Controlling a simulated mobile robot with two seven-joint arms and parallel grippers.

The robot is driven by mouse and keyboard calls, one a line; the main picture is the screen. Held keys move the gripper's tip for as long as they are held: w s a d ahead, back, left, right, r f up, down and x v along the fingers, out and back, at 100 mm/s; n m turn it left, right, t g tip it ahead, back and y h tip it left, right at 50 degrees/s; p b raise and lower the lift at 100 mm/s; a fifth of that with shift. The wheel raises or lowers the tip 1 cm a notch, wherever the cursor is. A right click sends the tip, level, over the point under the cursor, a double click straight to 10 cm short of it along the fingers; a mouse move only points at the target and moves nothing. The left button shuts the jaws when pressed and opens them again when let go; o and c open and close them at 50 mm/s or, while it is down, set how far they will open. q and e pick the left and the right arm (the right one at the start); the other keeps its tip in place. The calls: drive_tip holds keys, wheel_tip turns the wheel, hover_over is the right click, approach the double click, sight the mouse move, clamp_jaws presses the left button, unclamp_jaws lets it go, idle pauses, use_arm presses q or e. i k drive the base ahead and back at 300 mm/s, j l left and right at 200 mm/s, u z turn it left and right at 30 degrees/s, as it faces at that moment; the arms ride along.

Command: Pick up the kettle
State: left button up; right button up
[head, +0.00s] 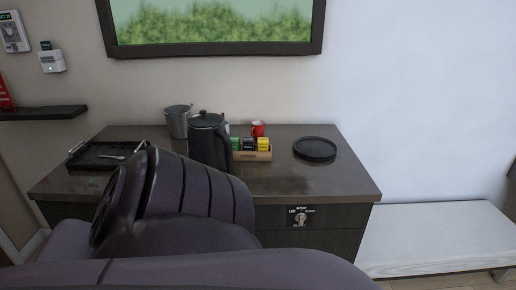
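My own dark arm links fill the lower left and middle of the head view and cover part of the vanity's front and the area just before the kettle. Neither gripper's fingers can be made out, so I cannot see where they are relative to the kettle.
A grey metal bucket (177,121) stands behind left of the kettle. A wooden box (262,154) of colored packets sits close on its right, a red mug (258,128) behind. A round black tray (314,149) lies right; a black rectangular tray (84,165) lies left. The right front top is clear.

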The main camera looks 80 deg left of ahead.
sight(211, 147)
drive_tip(key=u, duration=0.45)
drive_tip(key=l+u, duration=0.15)
drive_tip(key=u, duration=0.75)
drive_tip(key=l+u, duration=0.15)
drive_tip(key=u, duration=0.75)
drive_tip(key=l+u, duration=0.1)
drive_tip(key=u, duration=0.3)
drive_tip(key=k, duration=0.05)
